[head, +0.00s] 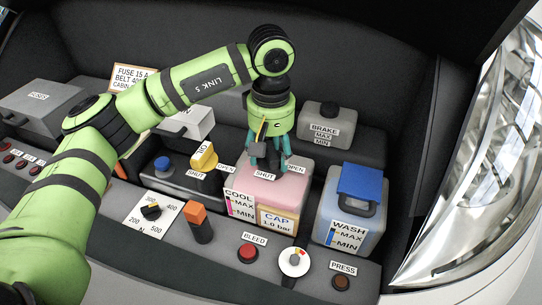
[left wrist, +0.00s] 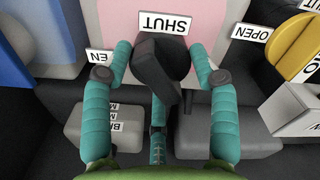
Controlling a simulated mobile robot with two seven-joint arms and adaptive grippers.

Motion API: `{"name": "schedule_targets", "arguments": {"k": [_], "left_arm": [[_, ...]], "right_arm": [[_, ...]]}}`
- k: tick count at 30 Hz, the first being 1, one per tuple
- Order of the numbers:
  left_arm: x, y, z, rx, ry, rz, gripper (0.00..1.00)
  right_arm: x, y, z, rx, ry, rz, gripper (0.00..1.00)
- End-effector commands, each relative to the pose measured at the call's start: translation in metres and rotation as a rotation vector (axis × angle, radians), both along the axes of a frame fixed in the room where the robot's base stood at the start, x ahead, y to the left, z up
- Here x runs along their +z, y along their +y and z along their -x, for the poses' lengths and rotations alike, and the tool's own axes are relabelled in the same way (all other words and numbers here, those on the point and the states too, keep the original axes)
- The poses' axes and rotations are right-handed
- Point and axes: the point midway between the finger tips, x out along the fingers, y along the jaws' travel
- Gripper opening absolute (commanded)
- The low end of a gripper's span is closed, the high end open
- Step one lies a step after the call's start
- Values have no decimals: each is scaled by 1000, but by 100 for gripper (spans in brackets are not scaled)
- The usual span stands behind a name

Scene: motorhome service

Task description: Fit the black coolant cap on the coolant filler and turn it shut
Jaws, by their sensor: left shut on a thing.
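My left gripper (head: 267,160) reaches down from above onto the pink coolant tank (head: 285,192), marked COOL, MAX and MIN. Its teal fingers are shut on the black coolant cap (left wrist: 160,62), which shows between them in the left wrist view. The cap has a long grip bar, which points down the picture there, away from the SHUT label (left wrist: 164,22). The cap is at the top of the tank, where the filler is hidden under it. I cannot tell whether the cap is fully seated. My right gripper is not in view.
A yellow cap (head: 204,160) stands just left of the tank. The washer tank (head: 345,235) with its blue lid (head: 360,182) is to the right, and the grey brake reservoir (head: 328,122) behind. An orange-topped handle (head: 198,220) and a red BLEED button (head: 248,252) are in front.

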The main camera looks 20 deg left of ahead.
Motion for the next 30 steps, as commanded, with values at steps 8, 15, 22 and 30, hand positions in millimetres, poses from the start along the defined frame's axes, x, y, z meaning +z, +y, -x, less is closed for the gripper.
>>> {"name": "schedule_targets", "arguments": {"k": [8,15,22,30], "left_arm": [[-1,0,0,-220,-2,0,7],[0,0,0,-243,-1,1,7],[0,0,0,-284,-1,1,75],[0,0,0,-281,-1,1,87]], "right_arm": [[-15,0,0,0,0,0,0],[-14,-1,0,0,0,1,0],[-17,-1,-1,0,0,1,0],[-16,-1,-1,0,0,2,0]]}}
